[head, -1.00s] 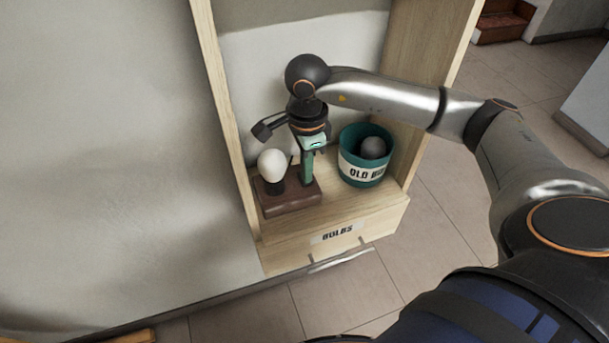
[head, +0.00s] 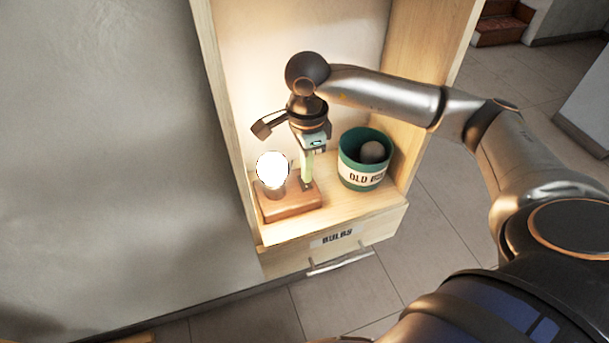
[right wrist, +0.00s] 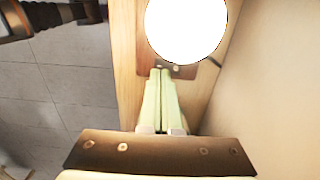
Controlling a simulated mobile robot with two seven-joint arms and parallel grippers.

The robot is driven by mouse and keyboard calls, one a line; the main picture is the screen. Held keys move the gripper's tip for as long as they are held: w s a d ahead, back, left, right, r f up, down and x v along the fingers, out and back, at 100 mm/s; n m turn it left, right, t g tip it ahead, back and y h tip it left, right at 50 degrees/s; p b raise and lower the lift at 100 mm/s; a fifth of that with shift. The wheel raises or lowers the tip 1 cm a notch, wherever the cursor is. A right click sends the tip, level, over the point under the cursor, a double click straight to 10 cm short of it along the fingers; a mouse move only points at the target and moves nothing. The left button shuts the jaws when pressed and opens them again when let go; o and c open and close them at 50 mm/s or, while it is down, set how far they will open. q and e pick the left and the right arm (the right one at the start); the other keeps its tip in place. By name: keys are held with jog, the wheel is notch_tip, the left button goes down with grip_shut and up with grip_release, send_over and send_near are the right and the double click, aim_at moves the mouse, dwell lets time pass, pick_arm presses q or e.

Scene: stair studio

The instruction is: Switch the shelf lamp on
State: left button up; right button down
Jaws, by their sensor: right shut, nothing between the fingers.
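The shelf lamp is a wooden base (head: 290,203) with a round bulb (head: 272,168) standing on it, on the shelf. The bulb glows bright white and lights the shelf and its back wall. In the right wrist view the glowing bulb (right wrist: 186,28) is at the top. My right gripper (head: 307,184) points down at the right part of the lamp's base, beside the bulb. Its pale green fingers (right wrist: 159,82) are shut together with nothing between them. The fingertips hide the spot under them, so I cannot tell whether they touch the base. My left gripper is not in view.
A green bin (head: 363,172) labelled "OLD", the rest of its label hard to read, stands right of the lamp with a dark round bulb (head: 373,152) in it. Below is a drawer (head: 338,240) labelled "BULBS" with a bar handle (head: 341,263). Wooden side panels border the shelf.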

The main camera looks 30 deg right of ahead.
aim_at(307, 186)
notch_tip(307, 186, up, 5)
jog(key=shift+f+p, duration=0.2)
jog(key=shift+p, duration=1.05)
